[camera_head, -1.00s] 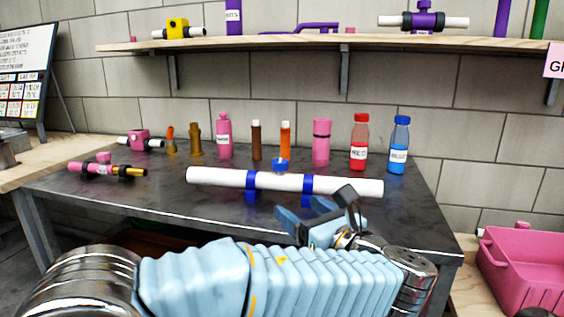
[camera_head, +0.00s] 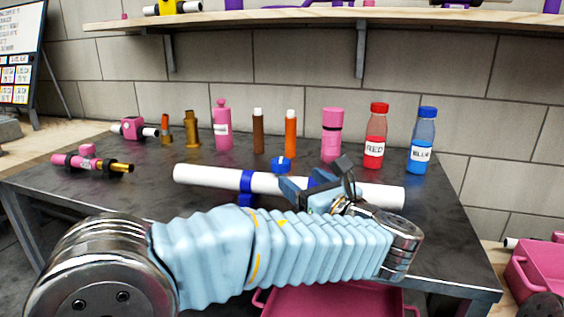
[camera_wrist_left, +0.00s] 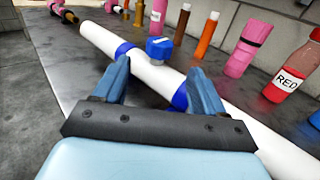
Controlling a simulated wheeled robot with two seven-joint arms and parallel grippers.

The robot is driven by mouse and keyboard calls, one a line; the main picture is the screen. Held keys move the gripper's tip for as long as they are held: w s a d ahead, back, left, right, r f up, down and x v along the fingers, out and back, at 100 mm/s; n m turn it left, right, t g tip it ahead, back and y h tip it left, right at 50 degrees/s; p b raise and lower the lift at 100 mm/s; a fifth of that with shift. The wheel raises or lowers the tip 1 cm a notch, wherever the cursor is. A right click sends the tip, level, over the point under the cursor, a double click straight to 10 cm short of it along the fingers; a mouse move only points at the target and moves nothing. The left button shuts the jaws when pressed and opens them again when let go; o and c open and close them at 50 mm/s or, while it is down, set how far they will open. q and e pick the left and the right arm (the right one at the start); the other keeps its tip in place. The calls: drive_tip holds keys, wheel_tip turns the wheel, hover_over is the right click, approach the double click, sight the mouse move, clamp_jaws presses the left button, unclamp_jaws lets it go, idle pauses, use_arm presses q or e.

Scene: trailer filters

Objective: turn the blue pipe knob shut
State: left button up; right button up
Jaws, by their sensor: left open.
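The blue pipe knob (camera_head: 281,164) sits on top of a white pipe (camera_head: 211,177) held by blue clamps on the dark table. My left gripper (camera_head: 300,185) is open and empty, at the near side of the pipe. In the left wrist view its two blue fingers (camera_wrist_left: 157,80) are spread apart, close to the pipe. The knob is not between the fingers. My right gripper is in no view.
Several bottles and tubes stand behind the pipe, including a red bottle (camera_head: 376,137) and a blue bottle (camera_head: 422,141). A pink pipe piece (camera_head: 88,152) lies at left. A wooden shelf (camera_head: 290,20) runs above. A pink bin (camera_head: 531,277) is at lower right.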

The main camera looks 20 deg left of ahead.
sight(284, 168)
use_arm(q)
drive_tip(key=x, duration=1)
drive_tip(key=shift+d+p, duration=0.1)
drive_tip(key=shift+p, duration=0.25)
drive_tip(key=c, duration=1)
drive_tip(key=shift+o, duration=0.2)
drive_tip(key=shift+m+t+h, duration=0.7)
drive_tip(key=shift+h, duration=0.2)
drive_tip(key=o, duration=1)
drive_tip(key=shift+c, duration=0.2)
